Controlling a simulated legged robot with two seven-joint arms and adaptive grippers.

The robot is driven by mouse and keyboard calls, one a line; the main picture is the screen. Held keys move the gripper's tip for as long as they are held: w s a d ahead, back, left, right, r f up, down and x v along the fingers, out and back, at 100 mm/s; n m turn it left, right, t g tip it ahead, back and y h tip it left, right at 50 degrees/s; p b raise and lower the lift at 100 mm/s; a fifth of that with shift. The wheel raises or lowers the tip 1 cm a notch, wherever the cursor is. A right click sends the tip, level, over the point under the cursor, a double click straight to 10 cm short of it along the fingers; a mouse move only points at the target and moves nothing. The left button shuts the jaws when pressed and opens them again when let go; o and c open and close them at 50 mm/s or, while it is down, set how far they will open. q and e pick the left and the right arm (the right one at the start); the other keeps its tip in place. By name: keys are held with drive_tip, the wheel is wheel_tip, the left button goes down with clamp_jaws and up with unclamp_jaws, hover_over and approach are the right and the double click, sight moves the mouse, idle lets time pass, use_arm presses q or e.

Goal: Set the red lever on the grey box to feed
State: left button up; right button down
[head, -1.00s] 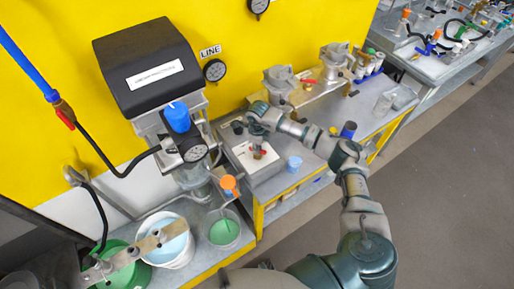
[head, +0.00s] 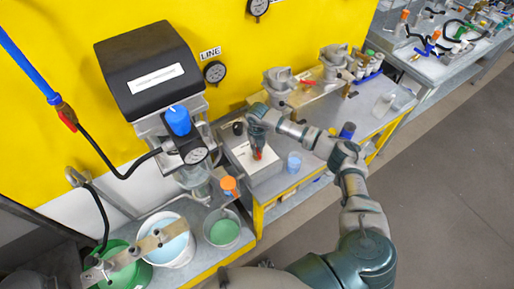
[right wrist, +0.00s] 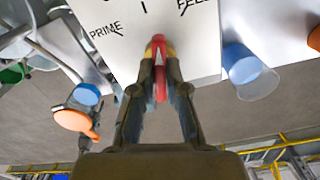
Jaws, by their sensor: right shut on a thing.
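The grey box (head: 268,188) stands on the bench in the head view, with a white label plate (head: 243,152) on its top. The right wrist view shows the plate (right wrist: 195,55) close up, with PRIME at left, a short mark in the middle and a partly cut-off FEED at right. The red lever (right wrist: 159,70) stands near the middle, below the short mark. It also shows in the head view (head: 258,154). My right gripper (right wrist: 159,84) is shut on the lever, one finger on each side. My left gripper is not in view.
A blue cup (head: 294,162) stands right of the box. A black knob (head: 238,128) sits at its back left. An orange-handled valve (head: 229,185) and a tub of green liquid (head: 223,231) are at front left. Metal fittings (head: 281,85) stand behind.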

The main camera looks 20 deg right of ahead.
sight(258, 150)
drive_tip(key=m+p, duration=0.1)
drive_tip(key=m, duration=0.4)
drive_tip(key=shift+m, duration=0.4)
drive_tip(key=shift+f+p, duration=0.1)
drive_tip(key=shift+p, duration=0.2)
drive_tip(key=c, duration=1.2)
unclamp_jaws()
wheel_tip(258, 150, up, 12)
drive_tip(key=shift+d+f, duration=0.1)
